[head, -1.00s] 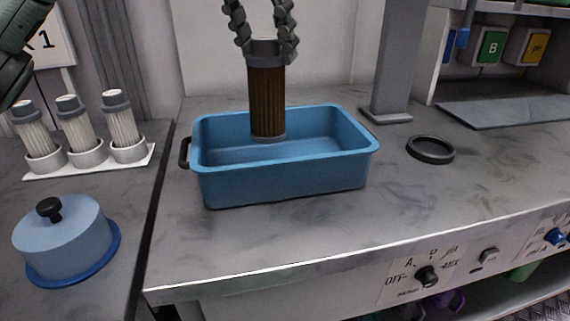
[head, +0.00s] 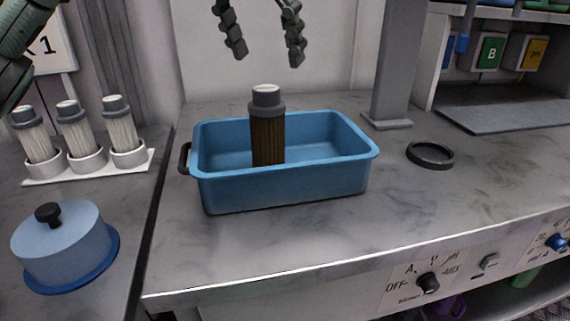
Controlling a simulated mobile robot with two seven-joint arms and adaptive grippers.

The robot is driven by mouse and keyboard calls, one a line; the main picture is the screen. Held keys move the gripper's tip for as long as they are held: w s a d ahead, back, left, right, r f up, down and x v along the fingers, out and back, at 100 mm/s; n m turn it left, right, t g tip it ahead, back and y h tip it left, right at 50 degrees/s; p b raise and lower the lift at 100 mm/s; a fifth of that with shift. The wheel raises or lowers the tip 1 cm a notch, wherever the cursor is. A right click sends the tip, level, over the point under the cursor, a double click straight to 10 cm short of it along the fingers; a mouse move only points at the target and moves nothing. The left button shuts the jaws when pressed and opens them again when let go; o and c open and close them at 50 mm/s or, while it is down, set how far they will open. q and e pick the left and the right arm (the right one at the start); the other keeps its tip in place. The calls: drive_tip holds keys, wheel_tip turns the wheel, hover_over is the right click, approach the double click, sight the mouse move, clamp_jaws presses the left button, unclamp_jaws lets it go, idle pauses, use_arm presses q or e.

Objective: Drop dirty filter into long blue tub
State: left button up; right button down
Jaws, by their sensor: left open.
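The dirty filter (head: 267,135) is a brown pleated cylinder with a grey cap and white top. It stands upright inside the long blue tub (head: 285,190), left of its middle; the front wall hides its lower end. My left gripper (head: 267,60) is open and empty above the filter, its two dark fingers spread wide and apart from the cap. My right gripper is not in view.
Three clean white filters (head: 76,125) stand in a white holder at the left. A blue domed lid (head: 62,245) with a black knob sits in front of them. A black ring (head: 430,154) lies right of the tub, near a grey post (head: 393,70). The counter in front of the tub is clear.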

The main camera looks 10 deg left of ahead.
use_arm(q)
drive_tip(key=v, duration=1.1)
drive_tip(key=shift+s+r, duration=0.2)
drive_tip(key=shift+r, duration=0.05)
drive_tip(key=shift+a+f, duration=0.1)
drive_tip(key=x, duration=1.2)
drive_tip(key=shift+w, duration=0.2)
drive_tip(key=shift+r+p, duration=0.65)
drive_tip(key=shift+r, duration=0.4)
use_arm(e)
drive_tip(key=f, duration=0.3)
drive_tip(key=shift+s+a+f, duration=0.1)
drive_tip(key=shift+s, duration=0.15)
